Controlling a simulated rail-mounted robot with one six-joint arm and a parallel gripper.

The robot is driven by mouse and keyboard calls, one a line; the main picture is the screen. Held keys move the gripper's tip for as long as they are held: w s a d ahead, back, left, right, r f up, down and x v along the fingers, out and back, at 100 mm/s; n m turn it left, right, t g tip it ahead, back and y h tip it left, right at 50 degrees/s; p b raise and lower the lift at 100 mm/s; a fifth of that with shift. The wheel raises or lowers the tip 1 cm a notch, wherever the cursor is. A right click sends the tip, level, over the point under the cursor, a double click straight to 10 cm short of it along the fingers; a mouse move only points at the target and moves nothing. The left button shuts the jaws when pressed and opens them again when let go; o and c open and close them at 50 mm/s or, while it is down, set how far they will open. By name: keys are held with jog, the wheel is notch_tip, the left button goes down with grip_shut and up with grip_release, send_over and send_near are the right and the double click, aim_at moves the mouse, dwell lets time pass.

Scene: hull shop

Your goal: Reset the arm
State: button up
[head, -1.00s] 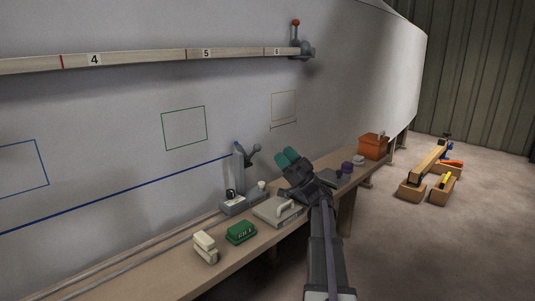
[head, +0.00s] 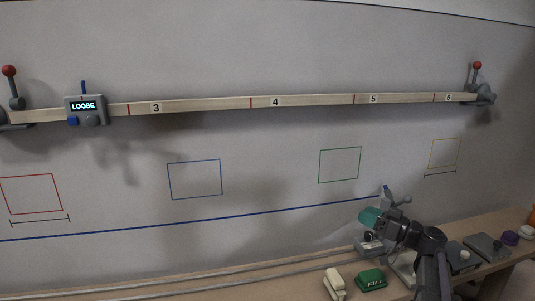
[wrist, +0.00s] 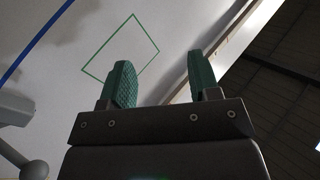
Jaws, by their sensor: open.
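My gripper (head: 371,217) has green finger pads and hangs over the bench at the lower right of the head view, in front of the hull wall. In the wrist view the two pads of my gripper (wrist: 160,80) stand apart with nothing between them. The wall's green square (wrist: 121,47) shows behind them there. In the head view a grey stand with a lever (head: 387,194) is close behind my gripper, and my arm partly hides the things on the bench.
The bench (head: 210,285) carries a green box (head: 371,280), cream blocks (head: 335,283) and a grey plate (head: 486,246). A numbered batten (head: 320,101) crosses the wall, with a display unit reading LOOSE (head: 84,106) and a red-knobbed clamp (head: 478,82).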

jog(key=s+a+r+m+g+h+p, duration=0.1)
jog(key=s+a+r+g+h+p, duration=0.3)
jog(key=a+p, duration=0.45)
jog(key=s+a+r+m+g+h+p, duration=0.1)
jog(key=s+a+r+g+h+p, duration=0.1)
jog(key=s+a+g+p, duration=0.65)
jog(key=s+a+r+m+h+p, duration=0.2)
jog(key=s+r+m+h+p, duration=0.1)
jog(key=s+h+p, duration=0.3)
jog(key=shift+s+r+m+g+h+p, duration=0.25)
jog(key=shift+s+m+g+h+p, duration=0.15)
jog(key=shift+h, duration=0.4)
